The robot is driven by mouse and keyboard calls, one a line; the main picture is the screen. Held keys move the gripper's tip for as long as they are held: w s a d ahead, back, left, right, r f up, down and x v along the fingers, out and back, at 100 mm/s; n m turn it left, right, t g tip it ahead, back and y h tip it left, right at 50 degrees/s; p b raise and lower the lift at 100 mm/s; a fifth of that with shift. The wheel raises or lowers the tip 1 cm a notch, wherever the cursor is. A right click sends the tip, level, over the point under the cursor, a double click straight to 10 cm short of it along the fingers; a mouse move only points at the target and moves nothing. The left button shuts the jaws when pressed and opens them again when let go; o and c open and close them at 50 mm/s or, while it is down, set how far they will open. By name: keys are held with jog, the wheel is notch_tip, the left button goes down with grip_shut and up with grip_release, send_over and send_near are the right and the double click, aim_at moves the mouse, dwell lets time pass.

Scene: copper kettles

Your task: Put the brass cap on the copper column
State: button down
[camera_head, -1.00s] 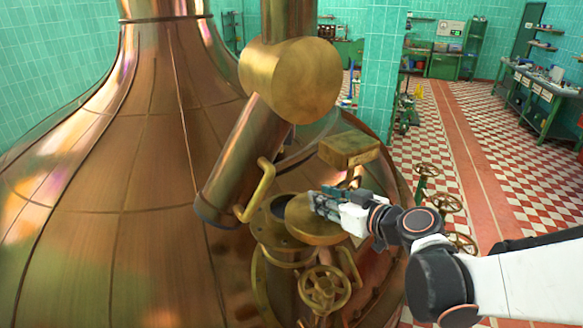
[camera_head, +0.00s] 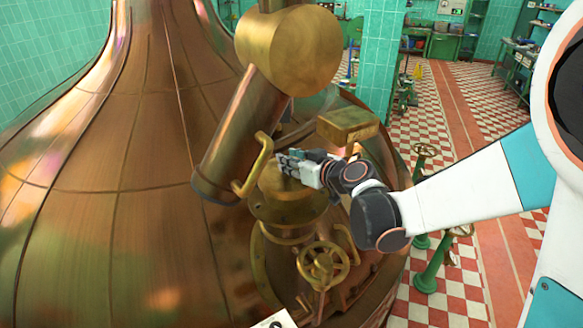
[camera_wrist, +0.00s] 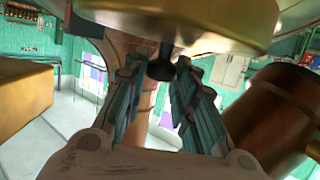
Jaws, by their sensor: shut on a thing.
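The brass cap (camera_head: 284,184) is a round, domed brass piece over the open top of the short copper column (camera_head: 288,232). The column's brass rim shows just below the cap. I cannot tell whether the cap rests on the rim or hangs slightly above it. My gripper (camera_head: 286,164) is shut on the cap from above and the right. In the wrist view the cap (camera_wrist: 180,22) fills the top, with its dark knob (camera_wrist: 161,68) between the fingertips of my gripper (camera_wrist: 160,82). The column's opening is hidden.
A slanted copper pipe (camera_head: 236,135) with a brass handle (camera_head: 258,165) stands close left of my gripper. A brass block (camera_head: 347,124) is close behind and right. A brass handwheel (camera_head: 323,265) is in front. The huge copper kettle (camera_head: 110,200) fills the left.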

jog(key=shift+s+f, duration=0.1)
jog(key=shift+f, duration=0.25)
jog(key=shift+f+b, duration=0.65)
jog(key=c, duration=1.3)
grip_release()
jog(key=shift+r, duration=0.15)
